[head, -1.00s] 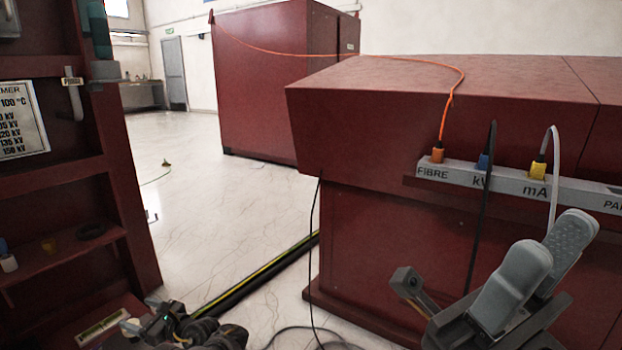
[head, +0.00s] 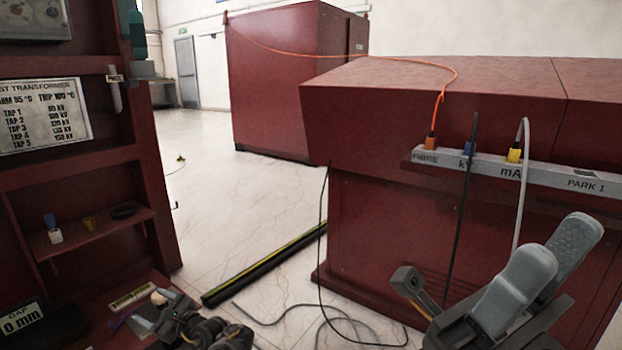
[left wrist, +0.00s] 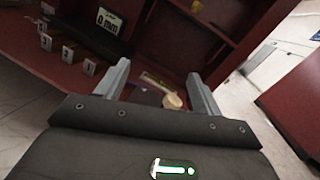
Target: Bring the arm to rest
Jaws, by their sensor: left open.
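My left gripper (left wrist: 158,76) is open in the left wrist view, with its two grey fingers well apart and nothing held between them. Past the fingertips lie a small pale knob-like object (left wrist: 172,101) and a yellowish strip on the red cabinet's lower shelf.
The red desk (head: 385,235) carries a grey socket strip (head: 565,180) with orange, blue and yellow plugs, whose cables hang or run off. A black-yellow floor strip (head: 262,265) and loose cables lie between cabinet and desk. Bare floor (head: 235,205) lies beyond.

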